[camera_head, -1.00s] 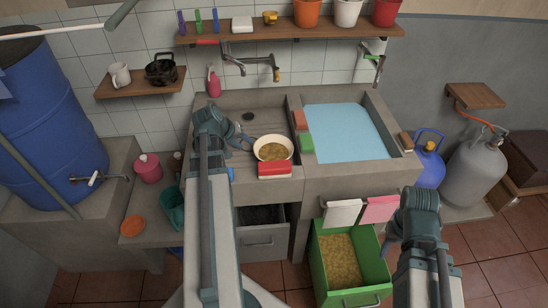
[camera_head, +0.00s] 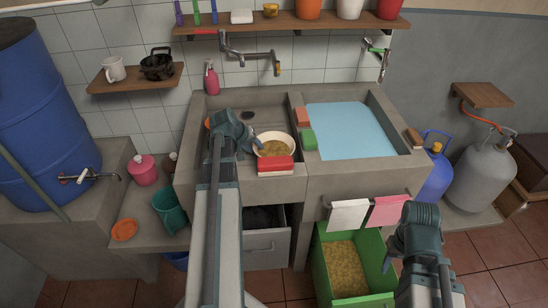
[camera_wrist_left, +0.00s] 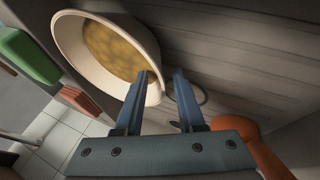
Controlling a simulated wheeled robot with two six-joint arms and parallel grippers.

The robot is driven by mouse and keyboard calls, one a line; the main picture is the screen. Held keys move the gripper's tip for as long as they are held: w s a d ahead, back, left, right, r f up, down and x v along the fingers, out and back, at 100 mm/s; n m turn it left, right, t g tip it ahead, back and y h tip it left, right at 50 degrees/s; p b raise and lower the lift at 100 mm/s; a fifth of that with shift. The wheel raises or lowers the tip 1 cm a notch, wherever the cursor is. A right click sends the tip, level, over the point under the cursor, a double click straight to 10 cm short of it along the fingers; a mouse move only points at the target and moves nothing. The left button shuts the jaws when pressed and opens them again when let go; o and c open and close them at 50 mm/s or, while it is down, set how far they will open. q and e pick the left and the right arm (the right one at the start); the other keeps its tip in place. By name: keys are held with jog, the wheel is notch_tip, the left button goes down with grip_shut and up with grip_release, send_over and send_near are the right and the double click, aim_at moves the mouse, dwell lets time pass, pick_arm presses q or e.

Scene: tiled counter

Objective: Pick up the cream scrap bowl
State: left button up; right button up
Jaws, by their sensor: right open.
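The cream scrap bowl (camera_head: 289,137) holds yellow-brown scraps and sits on the left, drained side of the sink, behind a red-and-white sponge. It also shows in the left wrist view (camera_wrist_left: 72,48). My left gripper (camera_head: 250,146) is at the bowl's left edge. In the left wrist view its two fingers (camera_wrist_left: 166,76) are apart. One overlaps the bowl's near rim and the other is just outside it; whether they touch the bowl I cannot tell.
A red-and-white sponge (camera_head: 276,166) lies before the bowl, and a green block (camera_head: 309,140) and an orange block (camera_head: 302,117) lie on the divider. The water basin (camera_head: 350,130) is to the right. An open green bin (camera_head: 345,268) of grain stands below. An orange item (camera_wrist_left: 256,150) is near my left gripper.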

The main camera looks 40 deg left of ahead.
pick_arm(q)
jog(key=shift+w+f, duration=0.25)
jog(key=shift+f, duration=0.2)
jog(key=shift+r, duration=0.1)
grip_shut()
dwell(1.0)
